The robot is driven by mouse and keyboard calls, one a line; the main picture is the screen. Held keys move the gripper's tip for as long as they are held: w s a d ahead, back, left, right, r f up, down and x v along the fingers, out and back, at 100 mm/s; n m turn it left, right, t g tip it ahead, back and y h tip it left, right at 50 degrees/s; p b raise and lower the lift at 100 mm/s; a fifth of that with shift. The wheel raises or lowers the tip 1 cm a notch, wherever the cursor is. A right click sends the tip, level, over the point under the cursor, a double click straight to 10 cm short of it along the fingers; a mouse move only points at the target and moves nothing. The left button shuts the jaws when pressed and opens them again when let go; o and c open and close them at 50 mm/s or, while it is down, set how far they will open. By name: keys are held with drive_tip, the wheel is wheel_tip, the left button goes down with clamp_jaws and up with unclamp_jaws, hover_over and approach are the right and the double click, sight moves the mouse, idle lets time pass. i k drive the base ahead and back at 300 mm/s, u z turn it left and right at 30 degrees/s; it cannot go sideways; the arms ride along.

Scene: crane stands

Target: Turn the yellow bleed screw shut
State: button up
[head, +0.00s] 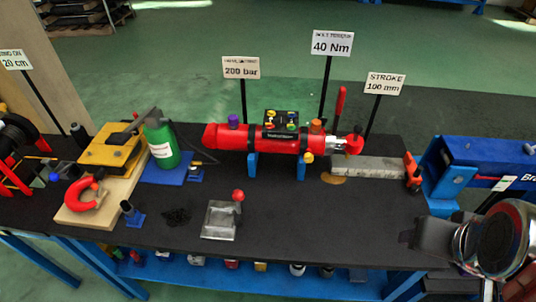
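A red cylinder (225,136) lies level on blue supports at the back middle of the bench. A small yellow knob (308,157) sits low on its front side, near the right support. A black block (283,121) on top carries several small coloured caps, some of them yellow. I cannot tell which yellow part is the bleed screw, nor how far it is turned. My gripper (422,236) is at the lower right, dark and seen partly edge-on, well apart from the cylinder. I see nothing held in it, but its finger gap does not show.
A grey clamp with a red ball knob (238,196) stands front middle. A green bottle (162,145) and a red shackle (82,194) are at left. A grey bar (370,168) and a blue machine (480,160) are at right. Sign posts rise behind. Bench between clamp and gripper is clear.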

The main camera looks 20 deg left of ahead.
sight(307, 156)
drive_tip(key=z, duration=0.1)
drive_tip(key=k, duration=0.15)
drive_tip(key=u, duration=2.45)
drive_tip(key=k, duration=0.7)
drive_tip(key=z, duration=1.05)
drive_tip(key=i, duration=1)
drive_tip(key=u, duration=0.05)
